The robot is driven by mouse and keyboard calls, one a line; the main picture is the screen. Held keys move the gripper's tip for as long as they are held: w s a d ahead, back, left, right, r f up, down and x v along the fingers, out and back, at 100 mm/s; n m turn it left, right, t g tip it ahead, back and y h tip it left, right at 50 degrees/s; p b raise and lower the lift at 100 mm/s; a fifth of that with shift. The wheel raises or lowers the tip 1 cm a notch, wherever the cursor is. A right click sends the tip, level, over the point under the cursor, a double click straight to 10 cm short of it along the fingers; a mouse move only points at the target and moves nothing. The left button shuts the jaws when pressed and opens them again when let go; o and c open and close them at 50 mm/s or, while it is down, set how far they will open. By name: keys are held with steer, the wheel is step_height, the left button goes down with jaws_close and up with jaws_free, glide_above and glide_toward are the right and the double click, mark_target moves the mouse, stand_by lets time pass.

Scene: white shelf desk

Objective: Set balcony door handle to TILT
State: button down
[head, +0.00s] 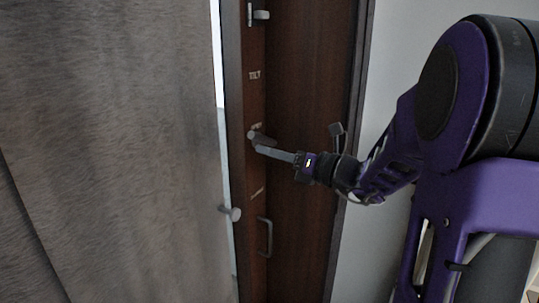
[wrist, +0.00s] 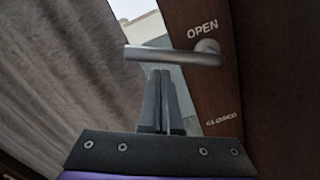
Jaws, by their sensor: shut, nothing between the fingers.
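The grey lever handle (head: 262,137) is on the dark brown door frame (head: 285,60) in the head view. In the wrist view the handle (wrist: 175,56) lies about level, its pivot at the right and its free end to the left. The word OPEN (wrist: 202,30) is above the lever, and CLOSED (wrist: 221,118) is lower down. The TILT label (head: 255,75) shows above the handle in the head view. My gripper (head: 258,149) is shut and empty, its fingertips (wrist: 160,72) just below the middle of the lever. I cannot tell if they touch it.
A grey curtain (head: 110,140) covers the left side. A round grey knob (head: 232,214) sticks out at the curtain's edge, and a bar pull (head: 266,237) is below my gripper. A pale latch (head: 259,14) is at the top. A plain wall (head: 395,50) is at right.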

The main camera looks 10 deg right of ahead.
steer(key=shift+r+m+p, duration=0.25)
steer(key=shift+m+p, duration=0.15)
steer(key=shift+p, duration=0.35)
steer(key=shift+d+r+m+p, duration=0.1)
steer(key=shift+r+m+p, duration=0.3)
steer(key=shift+p, duration=0.5)
steer(key=w+d+r+m+p, duration=0.3)
steer(key=w+r+p, duration=0.1)
steer(key=p, duration=0.3)
steer(key=shift+d+r+p, duration=0.3)
steer(key=shift+d+r, duration=0.05)
steer(key=shift+r, duration=0.15)
steer(key=shift+s, duration=0.1)
